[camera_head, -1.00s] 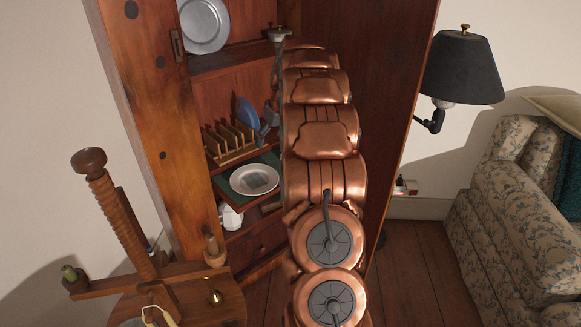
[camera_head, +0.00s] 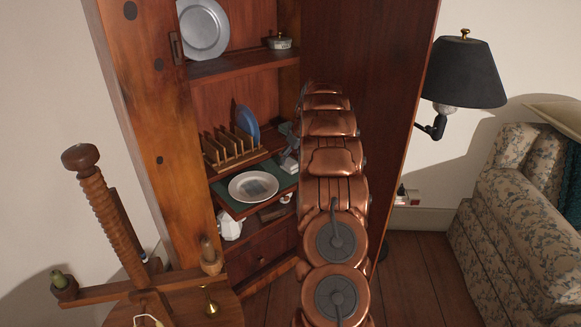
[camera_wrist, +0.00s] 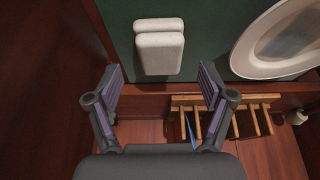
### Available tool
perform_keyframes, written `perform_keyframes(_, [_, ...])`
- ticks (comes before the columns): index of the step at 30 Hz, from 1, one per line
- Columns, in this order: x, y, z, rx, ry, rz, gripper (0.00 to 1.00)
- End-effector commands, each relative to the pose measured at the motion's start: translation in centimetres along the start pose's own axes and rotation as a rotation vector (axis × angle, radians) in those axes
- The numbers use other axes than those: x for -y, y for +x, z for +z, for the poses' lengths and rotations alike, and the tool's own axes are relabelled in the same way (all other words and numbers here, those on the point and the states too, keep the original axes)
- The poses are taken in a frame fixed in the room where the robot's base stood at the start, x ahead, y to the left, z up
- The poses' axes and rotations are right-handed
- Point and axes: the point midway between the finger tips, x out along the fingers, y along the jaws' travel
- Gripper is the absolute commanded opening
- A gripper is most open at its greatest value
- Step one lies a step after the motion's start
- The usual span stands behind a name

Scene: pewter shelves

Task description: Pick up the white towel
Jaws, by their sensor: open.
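The white towel (camera_wrist: 159,52) is a small folded pad lying on the green surface of a shelf in the wrist view. In the head view a white patch (camera_head: 289,164), which looks like the towel, shows just below my gripper (camera_head: 287,137), partly hidden by my arm. In the wrist view my gripper (camera_wrist: 161,88) is open, with its two fingers apart on either side of the towel's line. The towel lies ahead of the fingertips, and nothing is between the fingers. I cannot tell the exact gap to the towel.
A white plate (camera_head: 253,186) lies beside the towel on the green mat. A wooden rack (camera_head: 231,148) holding a blue plate (camera_head: 246,122) stands close by on the shelf. Cabinet walls (camera_head: 355,100) enclose the right side. A wooden stand (camera_head: 110,225) is at front left.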

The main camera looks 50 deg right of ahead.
Motion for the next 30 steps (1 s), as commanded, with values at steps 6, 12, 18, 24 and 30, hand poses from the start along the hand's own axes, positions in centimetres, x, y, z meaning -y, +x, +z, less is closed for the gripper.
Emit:
perform_keyframes(6, [0.0,2.8,0.1,0.002,0.000,-0.002,0.81])
perform_keyframes(12, [0.0,3.1,0.1,0.000,0.000,-0.001,0.81])
perform_keyframes(18, [0.0,3.1,0.1,0.000,0.000,-0.001,0.67])
perform_keyframes(24, [0.0,3.1,0.1,0.000,0.000,-0.001,0.46])
perform_keyframes(30, [0.0,3.1,0.1,0.000,0.000,-0.001,0.25])
